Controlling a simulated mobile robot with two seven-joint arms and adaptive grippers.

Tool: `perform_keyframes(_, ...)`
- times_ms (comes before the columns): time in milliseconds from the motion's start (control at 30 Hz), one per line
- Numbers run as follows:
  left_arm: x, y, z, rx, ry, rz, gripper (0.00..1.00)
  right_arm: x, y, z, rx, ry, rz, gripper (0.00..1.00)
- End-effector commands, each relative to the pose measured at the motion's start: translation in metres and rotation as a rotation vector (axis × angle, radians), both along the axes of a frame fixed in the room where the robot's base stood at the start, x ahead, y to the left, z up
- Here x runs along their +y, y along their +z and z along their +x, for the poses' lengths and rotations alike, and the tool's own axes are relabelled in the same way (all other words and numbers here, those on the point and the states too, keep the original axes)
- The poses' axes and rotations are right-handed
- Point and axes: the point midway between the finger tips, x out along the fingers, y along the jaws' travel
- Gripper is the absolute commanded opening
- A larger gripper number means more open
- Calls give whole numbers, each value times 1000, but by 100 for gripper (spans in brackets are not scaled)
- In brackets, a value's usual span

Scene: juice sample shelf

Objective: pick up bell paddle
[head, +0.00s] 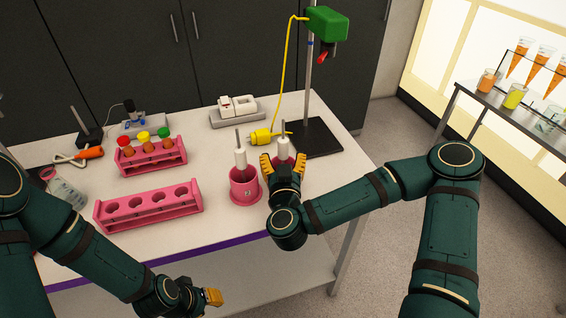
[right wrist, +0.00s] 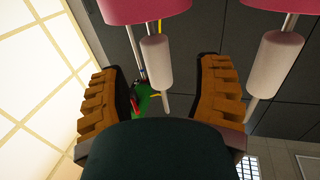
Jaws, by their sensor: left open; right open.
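Two paddles with white handles and grey rods stand upright in pink cups on the table. One paddle (head: 240,158) is in the left cup (head: 245,191). The other paddle (head: 283,149) is in the right cup, which my right gripper mostly hides. I cannot tell which is the bell paddle. My right gripper (head: 283,166) is open, its fingers on either side of the right paddle. In the right wrist view one white handle (right wrist: 157,62) lies between the spread fingers (right wrist: 160,75), with no clear contact; another handle (right wrist: 274,66) is outside them. My left gripper (head: 210,297) is open and empty, low before the table.
A pink rack (head: 148,210) with empty holes is left of the cups, and a rack with capped tubes (head: 150,158) stands behind it. A flask (head: 66,192) is at far left. A stand base (head: 315,138) with a green-headed pole (head: 328,23) is behind my right gripper.

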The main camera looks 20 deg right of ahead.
Motion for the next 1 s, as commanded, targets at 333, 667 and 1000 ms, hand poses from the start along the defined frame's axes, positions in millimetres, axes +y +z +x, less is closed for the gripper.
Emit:
perform_keyframes(333,0,-5,-2,4,-3,0,34,-12,-2,37,1,-3,0,64)
perform_keyframes(667,0,-5,-2,4,-3,0,34,-12,-1,38,1,-1,-1,31)
perform_keyframes(1000,0,-5,-2,3,-2,0,34,-12,-1,38,0,-1,-1,0)
